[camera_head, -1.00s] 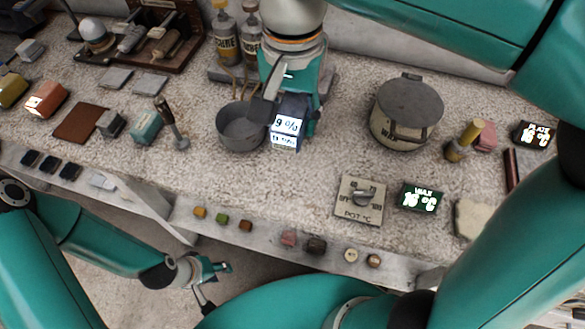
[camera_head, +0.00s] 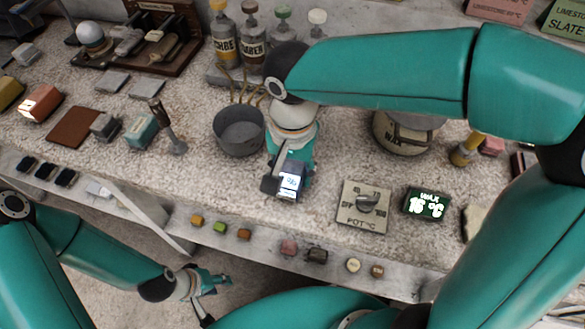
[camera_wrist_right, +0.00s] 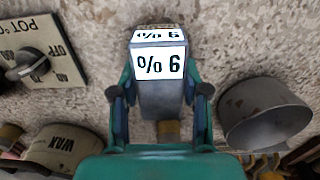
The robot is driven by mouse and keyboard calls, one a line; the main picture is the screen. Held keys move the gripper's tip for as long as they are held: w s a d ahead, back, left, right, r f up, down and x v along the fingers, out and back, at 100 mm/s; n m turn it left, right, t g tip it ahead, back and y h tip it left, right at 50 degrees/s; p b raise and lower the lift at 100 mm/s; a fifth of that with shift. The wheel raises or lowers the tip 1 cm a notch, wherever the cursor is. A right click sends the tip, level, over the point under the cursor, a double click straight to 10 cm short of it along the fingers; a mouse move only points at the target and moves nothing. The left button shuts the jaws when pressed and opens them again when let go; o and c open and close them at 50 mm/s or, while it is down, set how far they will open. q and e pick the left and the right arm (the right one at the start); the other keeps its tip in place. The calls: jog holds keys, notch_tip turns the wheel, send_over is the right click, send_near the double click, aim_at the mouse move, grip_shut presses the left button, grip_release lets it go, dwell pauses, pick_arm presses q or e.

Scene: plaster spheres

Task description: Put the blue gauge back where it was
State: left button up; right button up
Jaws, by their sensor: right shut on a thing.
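The gauge (camera_head: 290,183) is a small blue-grey block with a lit white display. My right gripper (camera_head: 287,178) is shut on it and holds it over the bench, right of and nearer than the grey bowl (camera_head: 239,131). In the right wrist view, the gauge (camera_wrist_right: 161,88) sits between the two fingers of the right gripper (camera_wrist_right: 159,95), and its display reads 9 % upside down. I cannot tell whether it touches the bench. My left gripper (camera_head: 210,283) is low in the head view, in front of the bench; its finger opening is unclear.
The bowl (camera_wrist_right: 265,115) and the lidded wax pot (camera_head: 402,137) stand on the bench, the pot partly hidden by my right arm. A pot dial (camera_head: 362,207) and a wax display (camera_head: 427,203) lie right of the gauge. Bottles (camera_head: 224,42) stand behind. Small blocks line the front ledge.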

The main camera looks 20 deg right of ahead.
aim_at(293, 168)
jog(key=shift+f, duration=0.1)
jog(key=o, duration=1)
notch_tip(293, 168, up, 12)
jog(key=p, duration=0.2)
jog(key=shift+s, duration=0.1)
dwell(0.3)
